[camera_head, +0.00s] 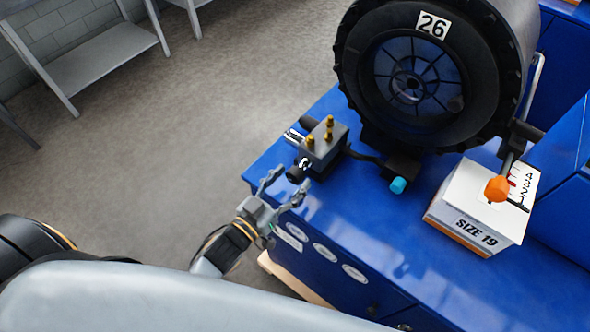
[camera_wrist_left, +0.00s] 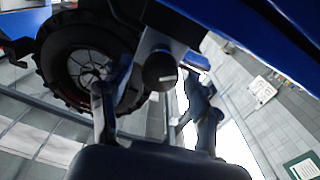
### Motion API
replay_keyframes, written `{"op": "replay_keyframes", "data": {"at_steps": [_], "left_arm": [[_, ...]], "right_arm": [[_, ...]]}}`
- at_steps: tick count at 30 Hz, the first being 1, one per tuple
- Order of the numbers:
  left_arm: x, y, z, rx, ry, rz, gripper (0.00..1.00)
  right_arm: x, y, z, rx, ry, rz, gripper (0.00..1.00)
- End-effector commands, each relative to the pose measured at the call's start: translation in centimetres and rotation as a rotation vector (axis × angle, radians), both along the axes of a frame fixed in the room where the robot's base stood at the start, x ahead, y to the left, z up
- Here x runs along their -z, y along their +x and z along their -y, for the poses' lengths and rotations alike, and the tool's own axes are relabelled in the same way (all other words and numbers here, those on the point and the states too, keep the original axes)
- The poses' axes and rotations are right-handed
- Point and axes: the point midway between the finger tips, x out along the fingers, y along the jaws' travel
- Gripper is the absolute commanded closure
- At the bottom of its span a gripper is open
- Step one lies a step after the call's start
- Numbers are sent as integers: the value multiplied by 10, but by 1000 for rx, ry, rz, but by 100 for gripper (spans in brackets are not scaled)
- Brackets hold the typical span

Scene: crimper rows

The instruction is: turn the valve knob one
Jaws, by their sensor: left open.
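A black valve knob (camera_head: 298,170) sticks out from the near left side of a grey valve block (camera_head: 326,148) with brass fittings on top. The block stands on the left part of the blue bench. My left gripper (camera_head: 289,180) is open, with its fingertips close to the knob. In the left wrist view the round end of the knob (camera_wrist_left: 160,70) shows between and beyond the two open fingers (camera_wrist_left: 150,95). I cannot tell whether the fingers touch it. My right gripper is not in view.
The blue bench (camera_head: 350,240) carries a big black wheel marked 26 (camera_head: 433,24), a teal knob (camera_head: 398,185), an orange knob (camera_head: 497,188) and a white box marked SIZE 19 (camera_head: 478,200). Open grey floor (camera_head: 220,90) lies left of the bench. A grey shelf (camera_head: 100,65) stands farther back.

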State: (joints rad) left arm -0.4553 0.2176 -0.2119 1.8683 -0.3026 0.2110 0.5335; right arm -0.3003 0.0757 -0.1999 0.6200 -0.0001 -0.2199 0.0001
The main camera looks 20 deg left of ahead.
Motion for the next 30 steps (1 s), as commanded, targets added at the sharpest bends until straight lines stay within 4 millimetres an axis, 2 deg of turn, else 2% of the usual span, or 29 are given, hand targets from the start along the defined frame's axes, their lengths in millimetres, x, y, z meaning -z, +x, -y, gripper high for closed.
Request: {"op": "replay_keyframes", "data": {"at_steps": [6,15,16,17,24,30], "left_arm": [[0,19,7,-1,-1,0,38],[1,22,8,-1,-1,-1,38],[1,22,8,-1,-1,-1,40],[1,22,8,-1,-1,-1,46],[1,21,8,0,-1,-1,93],[0,21,8,0,8,3,93]], "right_arm": [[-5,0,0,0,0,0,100],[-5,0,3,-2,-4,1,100],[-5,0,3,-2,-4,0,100],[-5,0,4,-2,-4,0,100],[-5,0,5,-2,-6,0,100],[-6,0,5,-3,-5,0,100]]}}
